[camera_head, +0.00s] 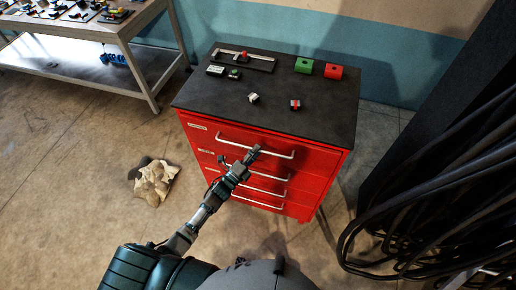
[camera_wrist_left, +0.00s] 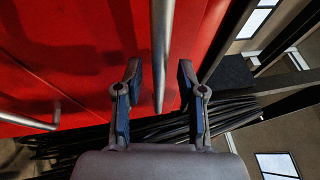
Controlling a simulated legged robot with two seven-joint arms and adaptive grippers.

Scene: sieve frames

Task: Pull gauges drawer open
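A red cabinet (camera_head: 322,160) with a black top holds several stacked drawers, all looking shut. Each drawer front has a silver bar handle. Small labels sit at the left of the drawer fronts, too small to read, so I cannot tell which is the gauges drawer. My left gripper (camera_head: 254,151) is at the middle of the top drawer's handle (camera_head: 281,154). In the left wrist view my left gripper (camera_wrist_left: 159,75) is open, with a silver handle bar (camera_wrist_left: 162,45) running between its two fingers, apart from both. My right gripper is out of view.
Black cables (camera_head: 430,200) hang at the right. A crumpled cloth (camera_head: 154,183) lies on the floor. A workbench (camera_head: 110,30) stands back left.

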